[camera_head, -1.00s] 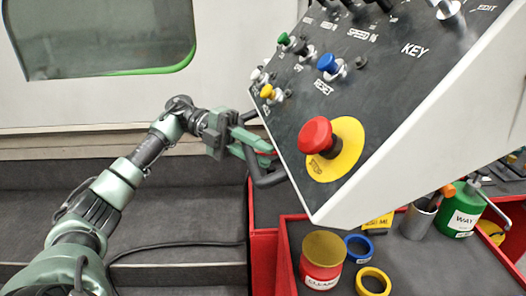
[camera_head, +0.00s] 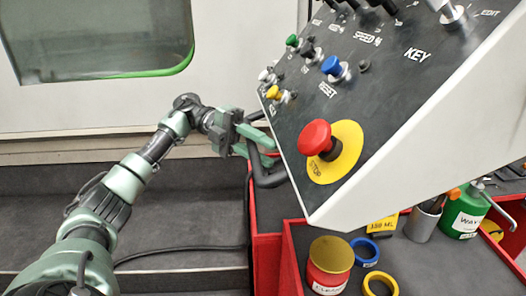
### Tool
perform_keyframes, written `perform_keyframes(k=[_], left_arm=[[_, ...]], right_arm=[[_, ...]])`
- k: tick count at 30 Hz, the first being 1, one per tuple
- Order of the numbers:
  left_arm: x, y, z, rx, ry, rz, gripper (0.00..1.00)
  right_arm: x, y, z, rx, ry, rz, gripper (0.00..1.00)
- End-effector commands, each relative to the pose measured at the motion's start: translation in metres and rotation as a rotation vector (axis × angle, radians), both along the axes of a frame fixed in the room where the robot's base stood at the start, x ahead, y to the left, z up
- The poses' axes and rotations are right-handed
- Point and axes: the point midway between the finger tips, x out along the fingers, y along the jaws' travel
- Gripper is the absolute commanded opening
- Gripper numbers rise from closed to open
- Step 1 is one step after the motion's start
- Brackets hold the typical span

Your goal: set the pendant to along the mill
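The pendant (camera_head: 400,120) is a dark control panel with a pale casing, tilted in the right half of the head view. It carries a red stop button (camera_head: 316,137) on a yellow disc, and blue, green, yellow and white buttons. A black bar handle (camera_head: 268,180) sticks out at its lower left edge. My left gripper (camera_head: 258,146) is at this handle, its green fingers around the bar; it looks shut on it, though the fingertips are partly hidden. The mill's pale body with a green-edged window (camera_head: 100,40) stands behind at the left. My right gripper is not in view.
Below the pendant is a red tray (camera_head: 262,262) with a dark top. It holds a red can with a gold lid (camera_head: 330,256), blue (camera_head: 364,250) and yellow (camera_head: 380,283) rings, a metal cup (camera_head: 422,224) and a green can (camera_head: 465,212). A black cable runs at lower left.

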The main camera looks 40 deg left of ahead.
Motion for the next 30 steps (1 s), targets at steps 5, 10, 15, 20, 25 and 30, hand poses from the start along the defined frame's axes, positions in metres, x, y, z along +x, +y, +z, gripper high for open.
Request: perform_keyframes(k=[5, 10, 15, 20, 25, 30], left_arm=[[-0.001, -0.001, -0.002, 0.002, 0.005, -0.004, 0.29], [0.0, 0.008, -0.003, 0.002, 0.006, -0.004, 0.29], [0.001, 0.036, 0.001, 0.0, 0.003, 0.0, 0.29], [0.001, 0.06, 0.006, 0.0, 0.002, 0.0, 0.29], [0.001, 0.074, 0.008, 0.001, 0.003, -0.002, 0.29], [0.0, 0.078, 0.008, 0.001, 0.004, -0.003, 0.29]], right_arm=[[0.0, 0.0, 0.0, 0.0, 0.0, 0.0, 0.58], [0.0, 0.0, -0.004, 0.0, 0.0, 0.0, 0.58], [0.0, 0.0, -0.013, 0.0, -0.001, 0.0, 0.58], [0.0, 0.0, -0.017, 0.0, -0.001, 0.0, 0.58], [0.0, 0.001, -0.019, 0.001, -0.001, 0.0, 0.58], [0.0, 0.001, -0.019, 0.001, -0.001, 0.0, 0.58]])
